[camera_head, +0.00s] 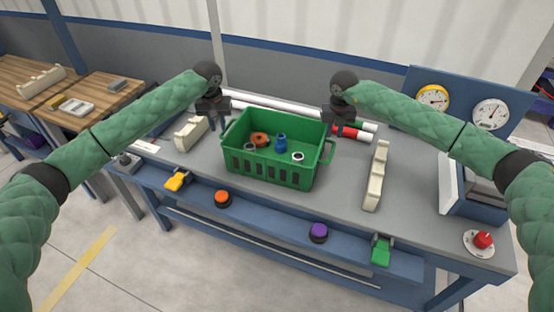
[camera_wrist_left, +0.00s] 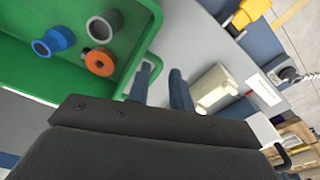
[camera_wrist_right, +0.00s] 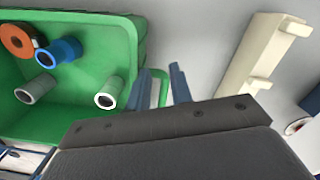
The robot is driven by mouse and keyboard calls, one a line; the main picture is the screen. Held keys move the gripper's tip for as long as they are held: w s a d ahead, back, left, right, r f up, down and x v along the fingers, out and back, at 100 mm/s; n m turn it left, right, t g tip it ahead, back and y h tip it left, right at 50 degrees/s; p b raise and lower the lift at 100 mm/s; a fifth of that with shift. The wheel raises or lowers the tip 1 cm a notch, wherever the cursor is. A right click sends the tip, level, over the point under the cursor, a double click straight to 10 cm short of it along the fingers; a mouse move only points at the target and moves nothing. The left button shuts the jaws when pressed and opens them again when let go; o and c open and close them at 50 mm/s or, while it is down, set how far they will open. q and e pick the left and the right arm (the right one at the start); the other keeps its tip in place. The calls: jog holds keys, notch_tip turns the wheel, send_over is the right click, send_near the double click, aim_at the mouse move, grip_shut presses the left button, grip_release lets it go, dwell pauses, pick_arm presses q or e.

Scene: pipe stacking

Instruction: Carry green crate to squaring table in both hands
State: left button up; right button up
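The green crate (camera_head: 270,162) stands upright on a grey-topped blue bench (camera_head: 345,215). It holds pipe fittings, including an orange ring (camera_head: 260,139), a blue fitting (camera_head: 281,143) and grey collars. My left gripper (camera_head: 216,124) is open and empty above the crate's left end, with its fingers apart beside the crate wall in the left wrist view (camera_wrist_left: 163,85). My right gripper (camera_head: 341,123) is open above the right end. In the right wrist view, the crate's right handle (camera_wrist_right: 160,88) shows between its fingers. I cannot tell which surface is the squaring table.
Cream racks (camera_head: 376,175) (camera_head: 190,133) stand right and left of the crate. Pipes (camera_head: 352,133) lie behind it. A gauge panel (camera_head: 465,108) and red knob (camera_head: 483,241) are at the right.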

pick_arm(q)
notch_tip(320, 180, up, 9)
jog(key=shift+s, duration=0.3)
pick_arm(e)
notch_tip(320, 180, up, 12)
jog(key=shift+s, duration=0.4)
pick_arm(q)
jog(key=shift+f, duration=0.15)
pick_arm(e)
jog(key=shift+f, duration=0.1)
